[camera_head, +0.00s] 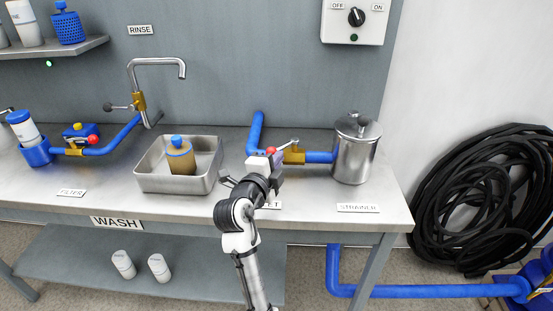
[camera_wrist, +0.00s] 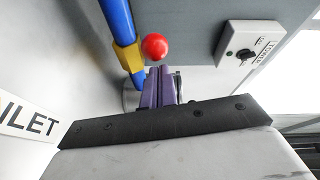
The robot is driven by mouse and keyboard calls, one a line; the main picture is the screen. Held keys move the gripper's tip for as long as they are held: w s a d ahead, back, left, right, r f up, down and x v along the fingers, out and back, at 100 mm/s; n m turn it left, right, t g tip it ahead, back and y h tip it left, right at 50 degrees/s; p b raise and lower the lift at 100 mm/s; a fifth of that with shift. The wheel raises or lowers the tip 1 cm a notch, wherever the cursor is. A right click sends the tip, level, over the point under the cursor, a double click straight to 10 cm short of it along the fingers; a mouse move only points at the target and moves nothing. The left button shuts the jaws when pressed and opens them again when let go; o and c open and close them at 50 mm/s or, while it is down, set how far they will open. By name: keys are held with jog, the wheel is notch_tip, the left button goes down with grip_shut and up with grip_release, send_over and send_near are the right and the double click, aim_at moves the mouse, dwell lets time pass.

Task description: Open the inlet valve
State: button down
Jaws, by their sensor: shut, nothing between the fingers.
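The inlet valve is a brass body (camera_head: 294,156) on the blue pipe that leads to the steel strainer (camera_head: 354,155). Its lever ends in a red ball knob (camera_head: 271,150), at the left of the brass body. In the wrist view the red knob (camera_wrist: 154,46) lies just beyond my fingertips, with the brass body (camera_wrist: 128,57) to its left. My gripper (camera_head: 277,163) is right at the valve in the head view and partly covers it. In the wrist view my gripper (camera_wrist: 159,72) has its purple fingers together with nothing between them. I cannot tell whether they touch the knob.
A steel basin (camera_head: 146,178) holding a brass-coloured filter (camera_head: 180,157) stands left of my arm. A tap (camera_head: 137,85) rises behind it. The filter valve (camera_head: 75,148) is farther left. A control box (camera_head: 353,22) hangs on the wall.

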jog(key=shift+a+f, duration=0.1)
jog(key=shift+a, duration=0.05)
jog(key=shift+w+a+m+g+h+b, duration=0.2)
jog(key=shift+m+g+h+b, duration=0.1)
jog(key=shift+h+b, duration=0.2)
jog(key=shift+a, duration=0.15)
jog(key=w+a+m+g+h+b, duration=0.3)
jog(key=w+a+m+h+b, duration=0.1)
jog(key=b, duration=0.8)
jog(key=shift+w+a+h, duration=0.4)
jog(key=shift+w+a, duration=0.05)
jog(key=shift+w, duration=0.55)
